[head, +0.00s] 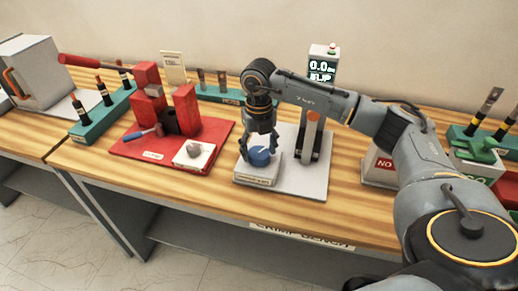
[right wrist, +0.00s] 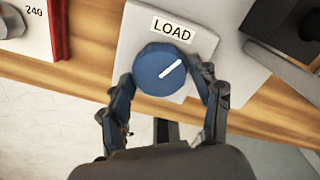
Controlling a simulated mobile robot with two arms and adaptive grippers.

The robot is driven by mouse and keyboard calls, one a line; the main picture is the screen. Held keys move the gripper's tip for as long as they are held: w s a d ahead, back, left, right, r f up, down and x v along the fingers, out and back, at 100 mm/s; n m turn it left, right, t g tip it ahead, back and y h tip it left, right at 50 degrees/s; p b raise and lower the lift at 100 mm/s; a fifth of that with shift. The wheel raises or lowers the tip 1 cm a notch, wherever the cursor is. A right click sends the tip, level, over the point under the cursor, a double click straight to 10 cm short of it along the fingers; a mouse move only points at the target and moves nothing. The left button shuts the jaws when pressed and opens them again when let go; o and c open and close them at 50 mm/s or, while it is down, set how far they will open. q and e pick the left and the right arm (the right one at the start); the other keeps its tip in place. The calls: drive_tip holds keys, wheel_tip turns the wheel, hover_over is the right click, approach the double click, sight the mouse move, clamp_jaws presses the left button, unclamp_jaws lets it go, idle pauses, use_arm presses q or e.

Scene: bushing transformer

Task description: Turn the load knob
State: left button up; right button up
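The load knob (head: 261,157) is a round blue dial with a white pointer line. It sits on a pale block (head: 257,174) marked LOAD. In the right wrist view the knob (right wrist: 160,70) is upper middle, its line slanting to the upper right. My right gripper (head: 260,150) points down over the knob, one finger on each side. In the right wrist view its fingers (right wrist: 162,80) are spread around the knob, very close to its edge. Firm contact cannot be made out. My left gripper is not in view.
A grey plate (head: 313,185) with a dark upright post and orange-topped lever stands right of the knob. A display (head: 321,68) stands behind. A red press (head: 183,108) on a red base is left. A teal rack (head: 99,112) is farther left. The bench front edge is near.

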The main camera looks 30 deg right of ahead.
sight(259, 153)
drive_tip(key=shift+o, duration=1)
wheel_tip(259, 153, up, 12)
idle(0.3)
